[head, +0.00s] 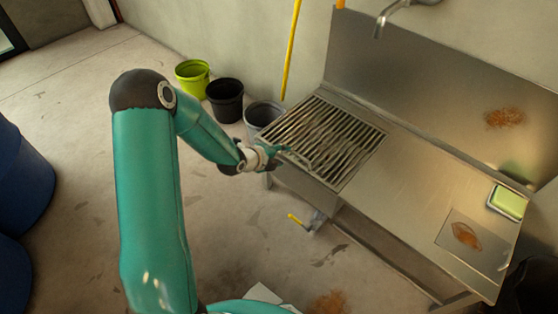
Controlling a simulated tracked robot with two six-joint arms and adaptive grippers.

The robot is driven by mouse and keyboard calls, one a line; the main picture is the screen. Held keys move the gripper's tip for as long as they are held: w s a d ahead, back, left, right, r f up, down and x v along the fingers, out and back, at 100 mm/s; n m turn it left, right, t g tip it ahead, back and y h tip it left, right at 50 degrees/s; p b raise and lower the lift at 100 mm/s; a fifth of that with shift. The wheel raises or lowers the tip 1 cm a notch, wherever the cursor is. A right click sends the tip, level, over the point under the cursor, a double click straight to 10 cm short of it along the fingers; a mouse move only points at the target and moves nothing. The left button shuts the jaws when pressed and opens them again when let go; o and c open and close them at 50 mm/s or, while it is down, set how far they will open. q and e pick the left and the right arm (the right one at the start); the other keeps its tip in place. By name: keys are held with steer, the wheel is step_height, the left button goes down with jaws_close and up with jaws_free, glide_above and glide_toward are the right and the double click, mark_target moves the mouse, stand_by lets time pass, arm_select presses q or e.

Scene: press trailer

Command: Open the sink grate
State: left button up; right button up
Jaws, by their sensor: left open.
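The sink grate (335,137) is a set of dark metal bars lying flat over the basin at the left end of the steel sink (415,180). It looks closed. My left gripper (300,160) is at the grate's near left edge, with its fingers over or beside the rim. It is open; I cannot tell whether it touches the bars. My right gripper is not in view.
A green bucket (192,78), a black bucket (225,99) and a grey bucket (262,114) stand along the wall. A yellow pole (291,50) leans there. Blue barrels (22,185) stand at left. A tap (385,18) overhangs the sink.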

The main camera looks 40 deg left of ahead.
mark_target(295, 154)
arm_select(q)
steer(key=b+x, duration=0.4)
steer(key=x, duration=0.5)
steer(key=shift+s+f, duration=0.15)
steer(key=shift+s, duration=0.05)
steer(key=shift+b+x, duration=0.65)
steer(key=shift+x, duration=0.1)
steer(key=shift+w, duration=0.1)
jaws_close()
